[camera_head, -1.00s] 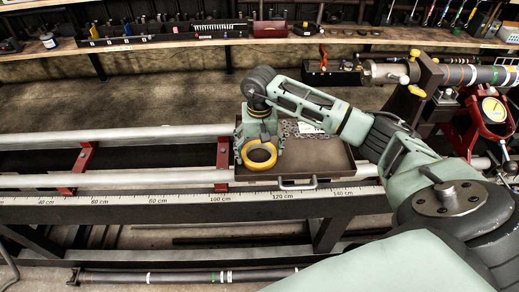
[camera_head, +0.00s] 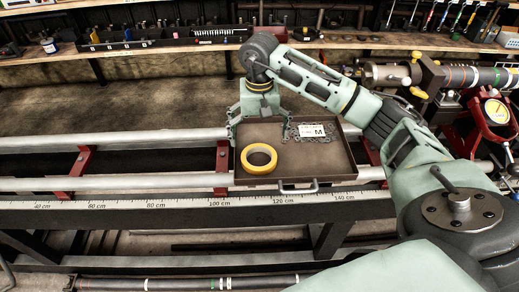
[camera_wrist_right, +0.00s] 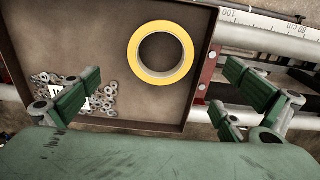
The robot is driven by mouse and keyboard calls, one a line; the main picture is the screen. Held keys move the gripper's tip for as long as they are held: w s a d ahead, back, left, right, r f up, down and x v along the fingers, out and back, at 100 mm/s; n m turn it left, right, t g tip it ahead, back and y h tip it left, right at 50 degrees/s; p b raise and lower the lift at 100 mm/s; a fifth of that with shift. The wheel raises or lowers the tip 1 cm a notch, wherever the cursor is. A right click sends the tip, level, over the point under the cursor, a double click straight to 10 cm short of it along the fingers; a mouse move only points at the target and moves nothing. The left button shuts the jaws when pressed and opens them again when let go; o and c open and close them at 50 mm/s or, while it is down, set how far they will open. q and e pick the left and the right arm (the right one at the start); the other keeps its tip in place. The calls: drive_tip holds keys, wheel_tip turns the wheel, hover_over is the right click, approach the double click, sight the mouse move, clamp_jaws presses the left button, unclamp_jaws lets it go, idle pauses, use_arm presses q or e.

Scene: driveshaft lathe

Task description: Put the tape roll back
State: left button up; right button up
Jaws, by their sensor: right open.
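The yellow tape roll (camera_head: 259,158) lies flat in the left part of a brown tray (camera_head: 330,160). In the right wrist view the tape roll (camera_wrist_right: 161,53) lies on the bare tray floor, close to the tray's edge. My right gripper (camera_head: 260,130) is above the tray, just behind the tape roll in the head view. Its fingers are spread wide and empty in the right wrist view (camera_wrist_right: 160,100), apart from the roll. My left gripper is not in view.
Several metal nuts (camera_wrist_right: 102,98) and a white label marked M (camera_head: 312,130) lie in the tray. The tray rests on long rails (camera_head: 110,182) above a centimetre scale (camera_head: 180,203). A shelf with tool bins (camera_head: 105,47) runs along the back. A dial gauge (camera_head: 496,111) stands at right.

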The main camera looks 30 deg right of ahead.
drive_tip(key=shift+r, duration=2.1)
